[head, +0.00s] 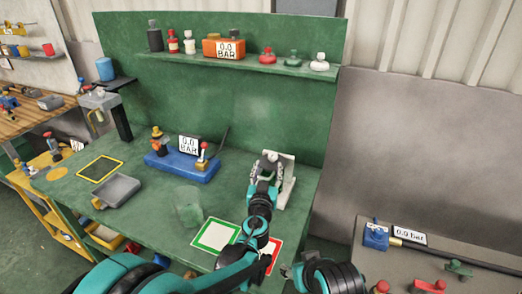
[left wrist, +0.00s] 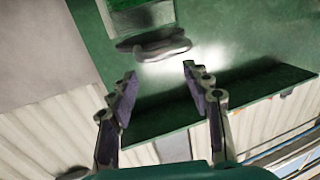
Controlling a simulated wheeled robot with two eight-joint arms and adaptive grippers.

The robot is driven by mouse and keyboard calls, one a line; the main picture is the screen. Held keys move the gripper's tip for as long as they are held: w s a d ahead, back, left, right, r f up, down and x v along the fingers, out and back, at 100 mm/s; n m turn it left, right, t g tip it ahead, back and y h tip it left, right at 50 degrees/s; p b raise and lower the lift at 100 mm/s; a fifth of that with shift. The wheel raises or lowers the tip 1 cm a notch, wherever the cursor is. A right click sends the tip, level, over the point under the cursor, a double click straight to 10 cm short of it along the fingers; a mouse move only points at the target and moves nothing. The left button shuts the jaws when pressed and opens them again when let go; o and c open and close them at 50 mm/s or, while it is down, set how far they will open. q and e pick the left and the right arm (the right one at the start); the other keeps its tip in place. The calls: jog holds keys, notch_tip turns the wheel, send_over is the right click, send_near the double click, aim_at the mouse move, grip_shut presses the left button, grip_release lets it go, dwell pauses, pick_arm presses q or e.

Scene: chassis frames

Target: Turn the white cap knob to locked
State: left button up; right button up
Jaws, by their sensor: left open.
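A white plate fixture (head: 287,187) stands at the right end of the green bench, with a pale rounded part (head: 270,155) at its top. My left gripper (head: 265,172) is at this fixture, with its fingers on either side in the picture. In the left wrist view, a pale grey-white knob-like part (left wrist: 162,48) lies beyond the fingertips, and the open fingers (left wrist: 160,82) have clear space between them. No contact shows. A white knob (head: 319,63) also sits at the right end of the shelf. I cannot tell a locked mark on either.
The green shelf (head: 215,57) holds bottles, an orange gauge box (head: 223,47) and red and green knobs. A blue gauge block (head: 183,166), a grey tray (head: 117,189) and a green-framed card (head: 215,235) are on the bench. A grey side table (head: 400,268) is at right.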

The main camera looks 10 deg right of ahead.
aim_at(272, 159)
pick_arm(q)
jog(key=shift+w+d+f, duration=0.2)
jog(key=shift+d, duration=0.3)
jog(key=b+x, duration=0.1)
jog(key=x, duration=0.5)
jog(key=shift+b, duration=0.4)
jog(key=shift+w+d+r, duration=0.1)
jog(key=shift+w+d, duration=0.1)
jog(key=shift+w, duration=0.45)
grip_shut()
